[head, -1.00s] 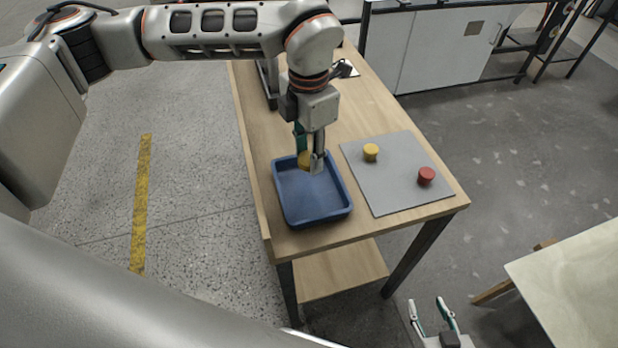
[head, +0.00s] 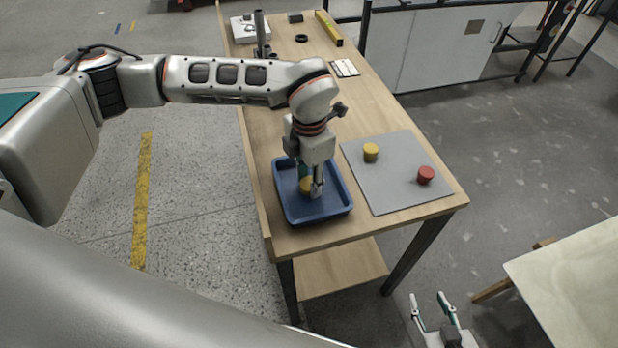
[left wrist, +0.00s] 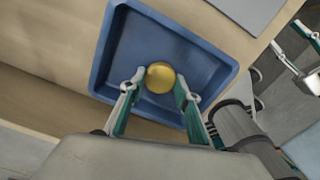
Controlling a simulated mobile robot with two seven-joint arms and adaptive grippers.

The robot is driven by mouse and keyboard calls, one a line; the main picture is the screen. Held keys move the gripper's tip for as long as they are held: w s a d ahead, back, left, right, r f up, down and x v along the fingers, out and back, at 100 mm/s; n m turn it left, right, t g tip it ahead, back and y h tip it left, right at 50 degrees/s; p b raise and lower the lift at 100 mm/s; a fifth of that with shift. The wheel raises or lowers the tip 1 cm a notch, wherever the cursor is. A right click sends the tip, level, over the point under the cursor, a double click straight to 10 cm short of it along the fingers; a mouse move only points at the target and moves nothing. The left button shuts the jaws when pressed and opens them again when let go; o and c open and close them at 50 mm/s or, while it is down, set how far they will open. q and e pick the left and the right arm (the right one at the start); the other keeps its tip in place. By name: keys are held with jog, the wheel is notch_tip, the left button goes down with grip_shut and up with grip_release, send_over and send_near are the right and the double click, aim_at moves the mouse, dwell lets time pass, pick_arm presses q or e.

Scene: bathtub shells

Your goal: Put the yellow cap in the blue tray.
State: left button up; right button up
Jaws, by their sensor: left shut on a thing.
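A yellow cap (left wrist: 160,77) is between the fingers of my left gripper (left wrist: 155,88), which is shut on it. In the head view my left gripper (head: 311,190) is down inside the blue tray (head: 340,208), with the held yellow cap (head: 305,185) partly hidden by a finger. I cannot tell whether the cap touches the tray floor. The blue tray also shows in the left wrist view (left wrist: 108,62), with nothing else visible in it. A second yellow cap (head: 371,152) stands on the grey mat. My right gripper (head: 431,315) is open and empty, low beyond the table's near edge.
A red cap (head: 425,175) stands on the grey mat (head: 385,190), right of the tray on the wooden table (head: 370,107). Several small items lie at the table's far end. A pale table (head: 575,285) stands at the lower right.

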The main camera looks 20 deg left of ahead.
aim_at(309, 183)
pick_arm(q)
jog(key=shift+f, duration=0.15)
jog(key=o, duration=1.1)
jog(key=shift+r, duration=0.5)
notch_tip(309, 183, up, 11)
jog(key=b, duration=0.1)
jog(key=shift+r, duration=0.2)
